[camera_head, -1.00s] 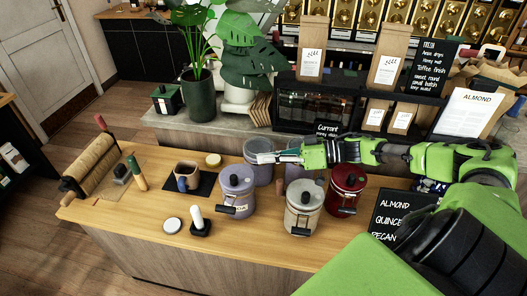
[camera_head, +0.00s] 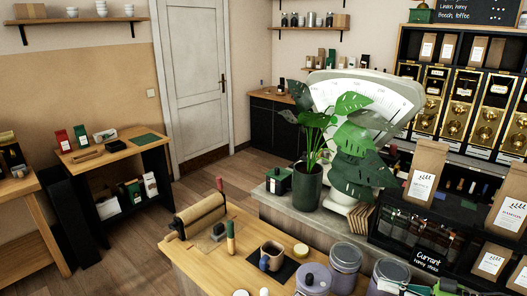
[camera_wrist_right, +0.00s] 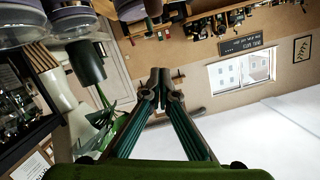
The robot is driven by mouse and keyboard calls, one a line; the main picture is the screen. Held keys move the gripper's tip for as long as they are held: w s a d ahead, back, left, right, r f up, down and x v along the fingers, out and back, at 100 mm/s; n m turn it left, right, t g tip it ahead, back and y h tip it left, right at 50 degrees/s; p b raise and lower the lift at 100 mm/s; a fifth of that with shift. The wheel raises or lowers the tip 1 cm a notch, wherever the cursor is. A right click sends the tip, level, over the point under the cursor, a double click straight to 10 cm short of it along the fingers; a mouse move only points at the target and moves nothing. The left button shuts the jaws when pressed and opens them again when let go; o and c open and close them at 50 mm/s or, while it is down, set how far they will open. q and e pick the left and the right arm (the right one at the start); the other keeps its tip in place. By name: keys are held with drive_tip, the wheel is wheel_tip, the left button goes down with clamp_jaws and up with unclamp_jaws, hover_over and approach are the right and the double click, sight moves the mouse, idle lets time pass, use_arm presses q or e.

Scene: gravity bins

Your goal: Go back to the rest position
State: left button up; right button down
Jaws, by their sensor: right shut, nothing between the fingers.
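My right gripper (camera_head: 388,285) is at the bottom right of the head view, in front of or above a purple-grey canister (camera_head: 392,268); whether it touches it is unclear. In the right wrist view the two fingers of my right gripper (camera_wrist_right: 160,76) meet at the tips, with nothing between them. Most of my right arm is cut off by the head view's lower right edge. My left gripper is in neither view.
A potted plant (camera_head: 308,185) and large scale (camera_head: 365,100) stand behind. The floor (camera_head: 150,232) at left is clear.

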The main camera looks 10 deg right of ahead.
drive_tip(key=a+f+m+t+h, duration=0.1)
drive_tip(key=a+f+h, duration=0.2)
drive_tip(key=a+f, duration=0.35)
drive_tip(key=a+f+m+t+h, duration=0.1)
drive_tip(key=a+f+h, duration=0.2)
drive_tip(key=a, duration=0.7)
drive_tip(key=s+a+f+m+g+h, duration=0.15)
drive_tip(key=s+g+h, duration=0.55)
drive_tip(key=s, duration=1.8)
wheel_tip(320, 180, down, 30)
drive_tip(key=g+y+b, duration=0.2)
drive_tip(key=g+b, duration=0.1)
drive_tip(key=b, duration=0.2)
drive_tip(key=s+d+f+b, duration=0.1)
drive_tip(key=s+f+b, duration=0.1)
drive_tip(key=s+f, duration=0.7)
drive_tip(key=s+d+f+g+b, duration=0.1)
drive_tip(key=s+f+b, duration=0.2)
drive_tip(key=s+f, duration=0.6)
wheel_tip(320, 180, down, 4)
drive_tip(key=shift+d+f+n+g, duration=0.25)
drive_tip(key=shift+d+n+g, duration=0.05)
drive_tip(key=shift+d+n, duration=0.15)
